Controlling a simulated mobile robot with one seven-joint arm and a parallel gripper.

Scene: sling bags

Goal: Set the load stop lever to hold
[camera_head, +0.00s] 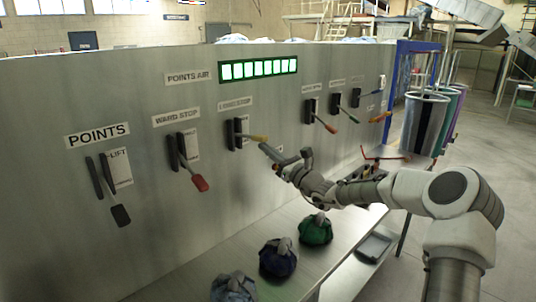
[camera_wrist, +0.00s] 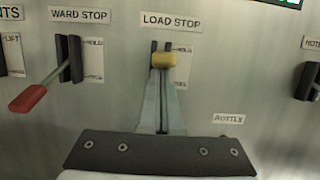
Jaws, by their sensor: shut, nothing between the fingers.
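The load stop lever has a yellow handle (camera_head: 256,138) and a dark slotted mount under the LOAD STOP label. In the wrist view the yellow handle (camera_wrist: 164,60) sits at top centre and points out toward the camera. A white plate beside its slot carries partly hidden lettering. My gripper (camera_head: 264,149) is shut and empty, with its fingertips just below the handle. In the wrist view the gripper (camera_wrist: 163,82) rises from bottom centre to the handle and hides the lower part of the slot. I cannot tell whether the tips touch the handle.
The ward stop lever with a red handle (camera_wrist: 28,98) juts out to the left. More levers line the panel to the right. Several cloth bags, including a green one (camera_head: 316,230), lie on the shelf (camera_head: 215,262) below. Metal cylinders (camera_head: 425,122) hang at the right.

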